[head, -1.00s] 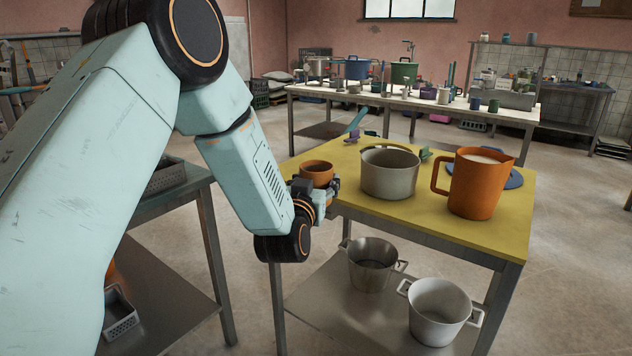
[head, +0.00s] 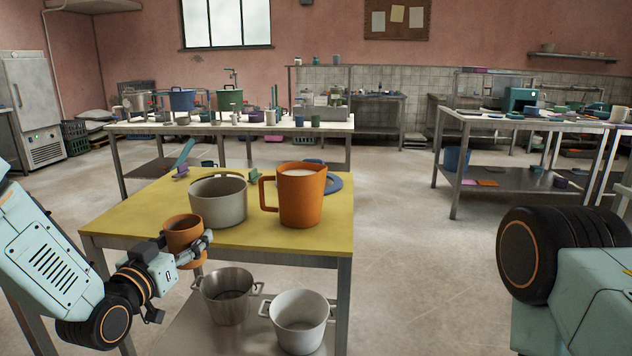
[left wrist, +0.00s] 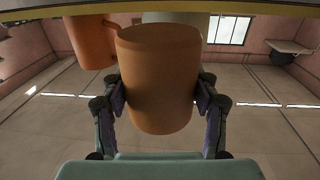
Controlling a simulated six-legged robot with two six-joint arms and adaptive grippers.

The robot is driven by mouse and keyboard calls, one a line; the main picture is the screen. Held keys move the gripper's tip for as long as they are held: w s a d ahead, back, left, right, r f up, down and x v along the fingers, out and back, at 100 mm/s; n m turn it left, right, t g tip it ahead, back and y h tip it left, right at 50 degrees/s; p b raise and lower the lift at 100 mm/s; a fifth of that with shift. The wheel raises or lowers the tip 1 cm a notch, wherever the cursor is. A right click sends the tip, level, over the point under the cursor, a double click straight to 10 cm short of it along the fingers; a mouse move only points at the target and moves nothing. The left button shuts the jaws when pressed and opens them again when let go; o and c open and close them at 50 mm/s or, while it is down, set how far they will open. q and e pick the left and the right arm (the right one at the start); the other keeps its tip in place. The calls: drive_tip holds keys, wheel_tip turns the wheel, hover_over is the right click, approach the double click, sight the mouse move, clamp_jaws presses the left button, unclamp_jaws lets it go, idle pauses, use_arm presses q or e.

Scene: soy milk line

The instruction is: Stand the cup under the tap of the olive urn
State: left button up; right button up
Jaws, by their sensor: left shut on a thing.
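My left gripper (head: 187,258) is shut on an orange-brown cup (head: 182,233). It holds the cup near the front left edge of the yellow table, in front of a grey pot. In the left wrist view the cup (left wrist: 157,75) fills the middle, with a finger on each side. A dark green vessel (head: 230,100) stands on the far white-topped table, beside a blue one; it may be the olive urn. Its tap is too small to make out. Part of my right arm shows at the right edge, but its gripper does not.
The yellow table (head: 140,213) bears the grey pot (head: 220,204) and an orange jug (head: 301,198) of white liquid. Two pots stand on its lower shelf. The far table (head: 325,126) is crowded with small items. Open floor (head: 400,230) lies right of the yellow table.

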use_arm(q)
drive_tip(key=s+d+f+m+g+h, duration=0.1)
drive_tip(key=s+d+f+h, duration=0.1)
drive_tip(key=s, duration=0.8)
drive_tip(key=s+d+f+m+h+p, duration=0.1)
drive_tip(key=s+d+f, duration=0.4)
drive_tip(key=s, duration=0.5)
drive_tip(key=shift+f+m+g+h, duration=0.4)
drive_tip(key=shift+f+m+h, duration=0.4)
drive_tip(key=shift+f+h, duration=0.4)
drive_tip(key=shift+s+r+p, duration=0.1)
drive_tip(key=shift+p, duration=0.2)
